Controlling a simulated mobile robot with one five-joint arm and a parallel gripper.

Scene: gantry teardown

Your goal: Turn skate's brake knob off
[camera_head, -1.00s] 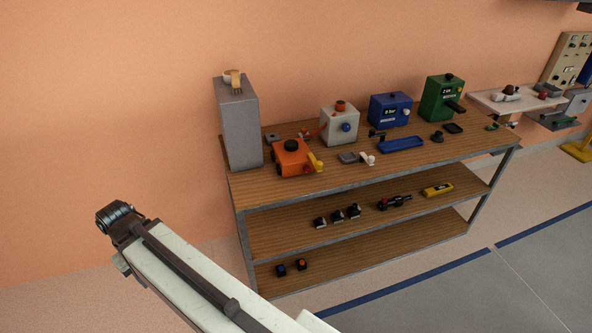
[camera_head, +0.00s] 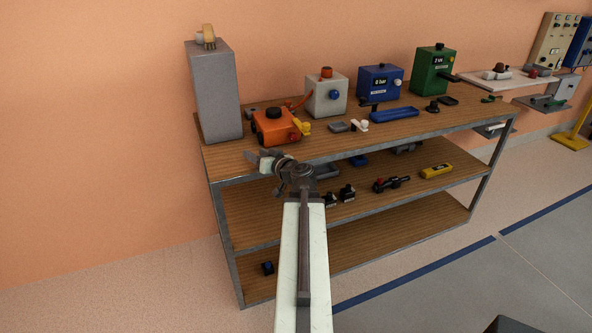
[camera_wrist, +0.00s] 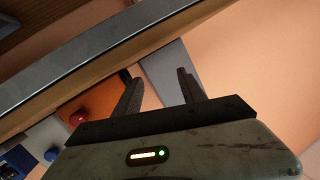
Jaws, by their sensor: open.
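The skate is the small orange wheeled block (camera_head: 277,127) on the left part of the top shelf. It has a black round knob (camera_head: 273,113) on top and a yellow lever at its right end. In the wrist view, part of its orange side (camera_wrist: 103,103) shows left of my fingers, with a red knob (camera_wrist: 78,117) against it. I cannot tell which knob is the brake. My gripper (camera_head: 258,161) is at the shelf's front edge, just below the skate in the picture. In the wrist view, my gripper (camera_wrist: 158,88) is open and empty, its fingers apart from the skate.
A tall grey box (camera_head: 215,95) stands left of the skate. The metal front rail (camera_head: 400,139) borders the wooden top. Open floor lies in front.

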